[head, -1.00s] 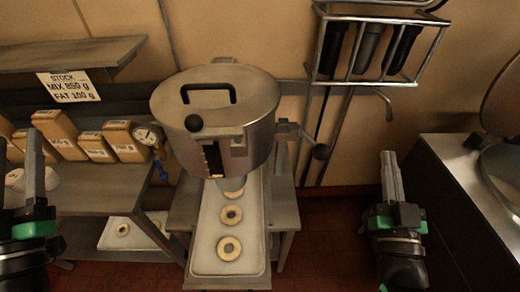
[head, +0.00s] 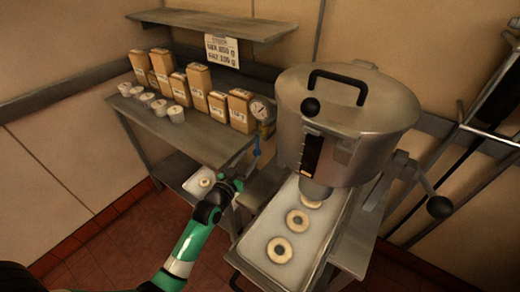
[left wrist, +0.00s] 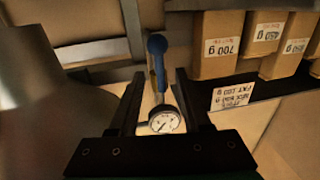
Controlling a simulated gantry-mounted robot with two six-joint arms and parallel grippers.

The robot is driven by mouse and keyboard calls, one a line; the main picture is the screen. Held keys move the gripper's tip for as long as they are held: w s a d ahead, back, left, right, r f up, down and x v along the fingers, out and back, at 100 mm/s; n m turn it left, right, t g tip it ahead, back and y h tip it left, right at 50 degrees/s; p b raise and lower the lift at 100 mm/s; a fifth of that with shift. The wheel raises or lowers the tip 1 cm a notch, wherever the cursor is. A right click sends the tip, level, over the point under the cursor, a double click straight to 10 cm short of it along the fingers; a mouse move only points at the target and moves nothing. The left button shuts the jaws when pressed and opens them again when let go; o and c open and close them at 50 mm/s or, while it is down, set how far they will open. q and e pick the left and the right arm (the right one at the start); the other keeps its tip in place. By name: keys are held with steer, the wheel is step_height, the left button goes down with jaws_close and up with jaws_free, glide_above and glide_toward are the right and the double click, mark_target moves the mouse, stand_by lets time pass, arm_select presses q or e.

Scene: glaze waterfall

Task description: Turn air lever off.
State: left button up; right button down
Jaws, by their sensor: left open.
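The blue air lever (head: 257,147) hangs below the round white gauge (head: 261,110) beside the steel hopper (head: 345,125). In the left wrist view the lever (left wrist: 157,48) has a round blue knob and stands in line with the gap between my fingers, with the gauge (left wrist: 163,121) nearer the palm. My left gripper (head: 248,160) is open, its fingers on either side of the lever; in the left wrist view the gripper (left wrist: 159,76) shows no clear contact. My right gripper is out of view.
A shelf (head: 190,140) with several labelled boxes and small cups stands left of the hopper. A tray (head: 253,250) with rings of dough lies under the hopper. A black-knobbed handle (head: 438,206) sticks out at the hopper's right. Floor at left is free.

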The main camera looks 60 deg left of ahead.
mark_target(257, 150)
arm_select(q)
steer(key=b+x, duration=0.1)
steer(key=x, duration=0.6)
steer(key=shift+b, duration=0.35)
jaws_close()
stand_by(0.9)
